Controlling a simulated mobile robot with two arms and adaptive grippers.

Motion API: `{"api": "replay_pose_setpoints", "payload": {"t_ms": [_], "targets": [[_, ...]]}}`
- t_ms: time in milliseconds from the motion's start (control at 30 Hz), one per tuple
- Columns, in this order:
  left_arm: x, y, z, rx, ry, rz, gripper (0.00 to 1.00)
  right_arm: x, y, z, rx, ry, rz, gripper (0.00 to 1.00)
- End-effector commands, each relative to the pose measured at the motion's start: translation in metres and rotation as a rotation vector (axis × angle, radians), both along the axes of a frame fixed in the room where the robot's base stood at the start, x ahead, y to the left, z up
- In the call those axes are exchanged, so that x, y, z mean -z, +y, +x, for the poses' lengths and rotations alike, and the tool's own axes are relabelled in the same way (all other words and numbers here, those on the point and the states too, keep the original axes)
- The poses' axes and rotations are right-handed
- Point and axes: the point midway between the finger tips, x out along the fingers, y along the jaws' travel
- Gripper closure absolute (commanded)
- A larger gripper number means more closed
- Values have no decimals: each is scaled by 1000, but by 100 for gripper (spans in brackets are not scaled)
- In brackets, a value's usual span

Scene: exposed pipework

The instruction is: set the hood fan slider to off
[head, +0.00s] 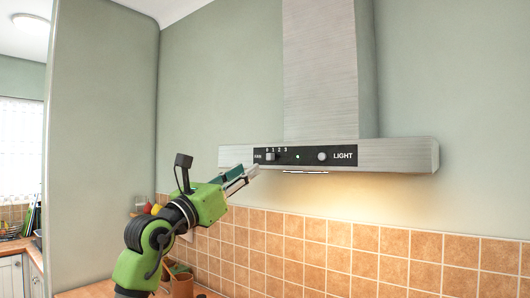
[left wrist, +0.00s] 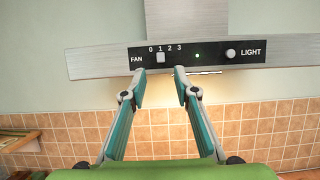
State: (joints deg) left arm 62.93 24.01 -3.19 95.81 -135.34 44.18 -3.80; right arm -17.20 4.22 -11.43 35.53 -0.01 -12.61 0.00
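The hood's black control panel (head: 306,156) is on the front edge of the metal range hood. It has a FAN slider (left wrist: 160,57), a small pale knob below the marks 0 to 3. In the left wrist view the knob is under the 1; in the head view the slider (head: 270,156) is small and its mark is hard to read. My left gripper (head: 247,174) is open and empty, just below and left of the panel. In the left wrist view its fingertips (left wrist: 160,88) are apart, on either side of the knob and below it. My right gripper is not in view.
A round LIGHT knob (head: 322,156) and a small green light (head: 297,156) are on the same panel, right of the slider. The hood lamp (head: 305,172) glows underneath. An orange tiled wall (head: 345,240) is below. Pots (head: 181,285) stand low behind my left arm.

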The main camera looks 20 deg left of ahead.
Motion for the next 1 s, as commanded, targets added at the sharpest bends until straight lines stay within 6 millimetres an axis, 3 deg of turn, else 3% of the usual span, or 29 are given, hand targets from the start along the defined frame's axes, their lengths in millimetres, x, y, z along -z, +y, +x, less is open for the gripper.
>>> {"api": "replay_pose_setpoints", "payload": {"t_ms": [100,400,600,867,1000], "targets": [[-17,-9,24,2,2,-2,72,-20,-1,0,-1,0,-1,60],[-34,-26,69,3,1,-2,72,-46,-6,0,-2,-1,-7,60],[-37,-30,80,1,0,0,72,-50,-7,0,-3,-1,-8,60],[-36,-30,81,1,-2,0,72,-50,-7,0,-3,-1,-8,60],[-36,-30,81,1,-2,0,100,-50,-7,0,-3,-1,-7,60]]}}
